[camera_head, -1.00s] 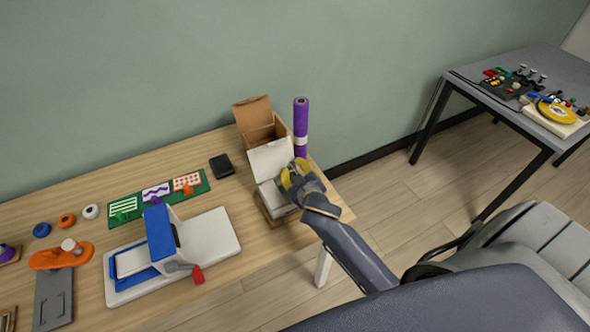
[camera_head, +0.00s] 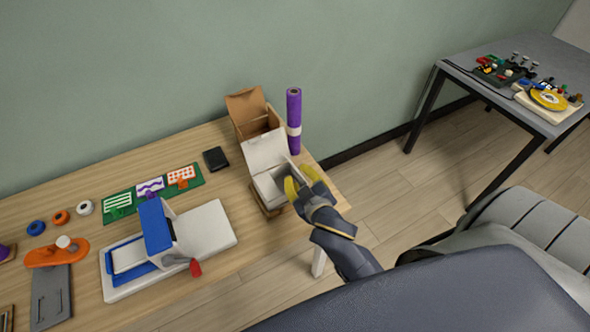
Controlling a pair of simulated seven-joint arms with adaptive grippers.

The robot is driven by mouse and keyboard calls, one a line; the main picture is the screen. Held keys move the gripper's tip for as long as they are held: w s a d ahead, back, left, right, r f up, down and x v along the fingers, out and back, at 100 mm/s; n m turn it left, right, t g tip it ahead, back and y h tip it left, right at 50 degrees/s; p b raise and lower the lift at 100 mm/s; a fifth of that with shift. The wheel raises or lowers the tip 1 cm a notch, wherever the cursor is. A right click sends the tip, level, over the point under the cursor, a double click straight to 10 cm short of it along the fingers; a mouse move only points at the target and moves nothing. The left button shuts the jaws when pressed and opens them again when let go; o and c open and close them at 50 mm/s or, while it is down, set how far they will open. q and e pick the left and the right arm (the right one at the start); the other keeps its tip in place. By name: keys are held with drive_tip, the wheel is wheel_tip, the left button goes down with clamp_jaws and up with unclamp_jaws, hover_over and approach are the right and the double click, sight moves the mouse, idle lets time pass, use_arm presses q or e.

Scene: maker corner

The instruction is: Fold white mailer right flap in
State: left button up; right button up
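The white mailer (camera_head: 265,152) stands near the right end of the wooden table, with its lid raised at the back. Its right side is partly hidden by my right gripper (camera_head: 298,183), so I cannot tell how the right flap stands. The yellow fingers of this gripper are at the mailer's right edge. I cannot tell whether they touch it or whether they are apart. My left gripper is not in view.
A brown open box (camera_head: 249,108) stands behind the mailer, and a purple roll (camera_head: 294,122) stands upright beside it. A black wallet-like item (camera_head: 215,159) lies to the left. A blue and white press (camera_head: 160,235) stands further left. A grey side table (camera_head: 470,85) is at the right.

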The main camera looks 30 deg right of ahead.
drive_tip(key=shift+v, duration=1)
drive_tip(key=shift+w, duration=0.1)
